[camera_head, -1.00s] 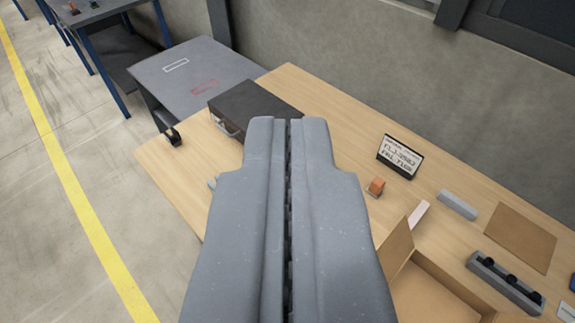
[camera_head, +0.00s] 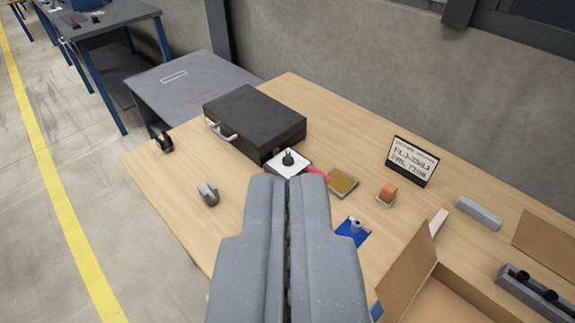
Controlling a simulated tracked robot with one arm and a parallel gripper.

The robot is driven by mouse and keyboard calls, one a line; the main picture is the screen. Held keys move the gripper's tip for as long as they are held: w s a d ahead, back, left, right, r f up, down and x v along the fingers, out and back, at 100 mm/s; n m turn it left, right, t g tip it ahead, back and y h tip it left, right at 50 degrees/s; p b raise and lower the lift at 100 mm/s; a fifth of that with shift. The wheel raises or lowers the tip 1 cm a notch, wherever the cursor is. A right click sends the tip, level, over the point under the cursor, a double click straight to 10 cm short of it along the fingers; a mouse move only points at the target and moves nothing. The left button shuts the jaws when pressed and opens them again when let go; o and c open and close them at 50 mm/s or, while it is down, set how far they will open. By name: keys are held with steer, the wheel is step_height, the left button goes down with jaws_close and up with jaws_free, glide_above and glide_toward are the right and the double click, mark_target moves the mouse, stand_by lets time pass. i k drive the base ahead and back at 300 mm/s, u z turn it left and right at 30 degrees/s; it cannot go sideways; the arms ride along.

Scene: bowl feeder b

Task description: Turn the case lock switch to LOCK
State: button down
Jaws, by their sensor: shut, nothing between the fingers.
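A black case (camera_head: 256,117) with a pale handle on its front lies closed on the wooden table. A white plate with a black knob (camera_head: 288,159) is beside the case's near right corner; it looks like the case lock switch. Any lettering on it is too small to read, so I cannot tell its setting. My gripper (camera_head: 288,180) is shut and empty, its tips just below the plate in the picture. I cannot tell whether they touch it.
A red piece (camera_head: 317,173), a gold-topped pad (camera_head: 342,183), a blue card (camera_head: 353,232) and a grey clip (camera_head: 208,195) are around my gripper. An orange block (camera_head: 388,192), sign (camera_head: 411,162) and open carton (camera_head: 408,270) are rightward.

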mark_target(288, 161)
steer(key=z, duration=1.6)
steer(key=k, duration=0.8)
steer(key=u, duration=1.35)
steer(key=i, duration=1.05)
steer(key=z, duration=0.1)
